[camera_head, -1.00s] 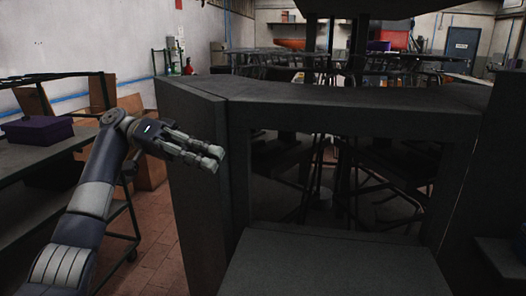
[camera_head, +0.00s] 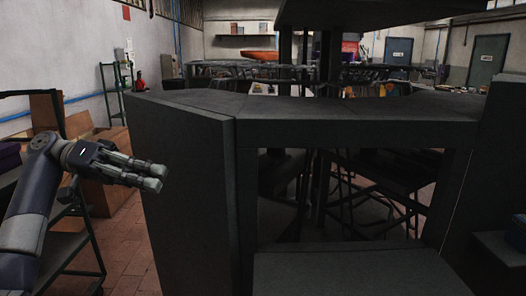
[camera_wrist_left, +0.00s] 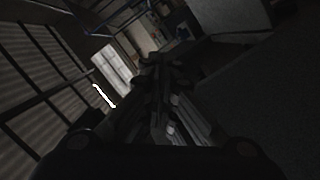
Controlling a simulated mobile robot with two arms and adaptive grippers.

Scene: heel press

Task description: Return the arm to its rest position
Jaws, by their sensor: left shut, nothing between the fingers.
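My left arm comes in from the left in the head view. Its left gripper (camera_head: 157,178) is shut and empty, and points right toward the dark side panel of the press. It also shows in the dim left wrist view (camera_wrist_left: 165,95), where details are hard to make out. In the head view a gap seems to lie between the fingertips and the panel, but the exact distance cannot be told. My right gripper is not in view.
The dark grey press frame (camera_head: 190,190) fills the middle and right, with a flat shelf (camera_head: 350,272) low in front. A cart (camera_head: 75,235) and cardboard boxes (camera_head: 105,195) stand at the left. Tiled floor (camera_head: 125,255) shows between cart and press.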

